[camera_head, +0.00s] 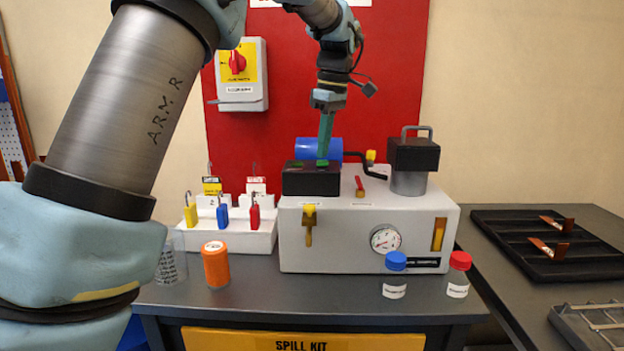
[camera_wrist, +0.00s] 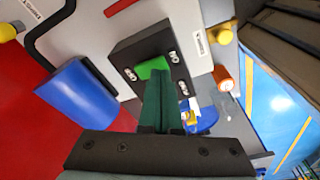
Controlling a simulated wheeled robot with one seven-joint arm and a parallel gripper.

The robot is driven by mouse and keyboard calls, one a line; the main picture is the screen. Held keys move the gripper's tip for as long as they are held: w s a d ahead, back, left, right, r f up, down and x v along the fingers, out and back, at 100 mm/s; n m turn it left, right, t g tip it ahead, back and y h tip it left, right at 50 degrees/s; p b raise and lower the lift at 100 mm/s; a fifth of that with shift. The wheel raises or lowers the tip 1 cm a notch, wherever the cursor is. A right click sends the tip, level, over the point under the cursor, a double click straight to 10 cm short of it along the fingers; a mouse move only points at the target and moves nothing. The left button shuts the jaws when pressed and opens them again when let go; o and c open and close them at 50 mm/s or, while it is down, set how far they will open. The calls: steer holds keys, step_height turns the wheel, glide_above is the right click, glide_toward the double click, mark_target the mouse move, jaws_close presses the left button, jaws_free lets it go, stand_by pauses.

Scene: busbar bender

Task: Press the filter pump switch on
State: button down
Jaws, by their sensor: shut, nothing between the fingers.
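The switch box (camera_head: 311,182) is a black block on top of the white machine, beside a blue cylinder. In the wrist view the black box (camera_wrist: 142,47) carries a green switch piece (camera_wrist: 153,67) between small light-coloured labels. My gripper (camera_head: 323,156) points straight down over the box's top, with its green fingers together and empty. In the wrist view my gripper's fingertips (camera_wrist: 162,78) lie at the edge of the green piece and partly cover it. I cannot tell whether they touch it or hover just above.
The blue cylinder (camera_head: 319,149) stands close behind the box. A red lever (camera_head: 359,187) and a black-topped metal canister (camera_head: 410,168) are to the right on the white machine (camera_head: 340,245). A padlock rack (camera_head: 240,238) stands left. Bottles stand in front.

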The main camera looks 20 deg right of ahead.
steer(key=shift+f+b, duration=0.3)
steer(key=shift+f, duration=0.35)
step_height(320, 180, up, 7)
steer(key=p, duration=0.7)
steer(key=shift+r, duration=0.1)
stand_by(0.3)
steer(key=w+a+f+m, duration=0.15)
steer(key=a+f, duration=0.35)
steer(key=a, duration=0.5)
steer(key=a+f+m, duration=0.2)
steer(key=a+f, duration=0.2)
steer(key=a, duration=0.6)
steer(key=s+a+f+m, duration=0.2)
steer(key=s+a+f, duration=0.2)
steer(key=s+a, duration=0.2)
steer(key=s+a+f+m+h, duration=0.1)
steer(key=s+a+f, duration=0.4)
steer(key=a, duration=0.5)
steer(key=shift+s+a+f+m, duration=0.15)
steer(key=shift+s+a+m, duration=0.2)
steer(key=shift+s+m, duration=0.3)
